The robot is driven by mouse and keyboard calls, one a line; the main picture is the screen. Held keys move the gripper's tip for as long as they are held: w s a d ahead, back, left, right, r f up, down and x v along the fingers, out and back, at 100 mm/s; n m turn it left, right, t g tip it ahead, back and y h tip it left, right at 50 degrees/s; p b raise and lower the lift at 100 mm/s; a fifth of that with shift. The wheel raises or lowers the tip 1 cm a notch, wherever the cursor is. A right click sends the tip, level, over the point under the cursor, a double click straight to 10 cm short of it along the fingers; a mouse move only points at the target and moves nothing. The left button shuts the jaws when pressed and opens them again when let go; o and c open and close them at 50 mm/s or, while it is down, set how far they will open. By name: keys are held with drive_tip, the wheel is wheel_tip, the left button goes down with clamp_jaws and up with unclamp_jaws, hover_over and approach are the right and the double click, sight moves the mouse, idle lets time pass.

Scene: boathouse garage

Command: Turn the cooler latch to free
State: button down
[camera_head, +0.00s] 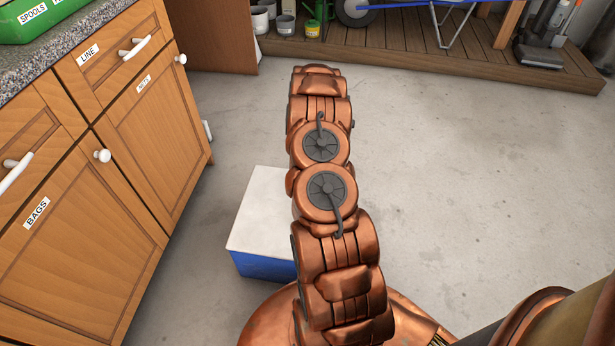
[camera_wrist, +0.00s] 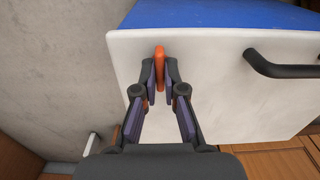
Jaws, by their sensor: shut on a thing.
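The cooler has a white lid (camera_head: 262,210) and a blue body (camera_head: 262,266). It stands on the floor, partly covered by my arm in the head view. In the wrist view its white lid (camera_wrist: 225,90) fills the middle, with the blue body (camera_wrist: 220,14) above it in the picture. An orange latch (camera_wrist: 160,60) sits upright near the lid's left edge in that view. My gripper (camera_wrist: 161,82) is shut on the latch, one finger on each side. My gripper is not visible in the head view.
A black handle (camera_wrist: 285,68) sticks out from the cooler to the right of the latch. A wooden cabinet (camera_head: 90,170) with white knobs and pulls stands left of the cooler. A low wooden platform (camera_head: 440,62) is at the back. The floor (camera_head: 480,180) on the right is clear.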

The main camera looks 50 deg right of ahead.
drive_tip(key=shift+w, duration=0.15)
drive_tip(key=c, duration=1.3)
unclamp_jaws()
drive_tip(key=shift+o, duration=0.2)
drive_tip(key=shift+r, duration=0.15)
wheel_tip(320, 180, up, 12)
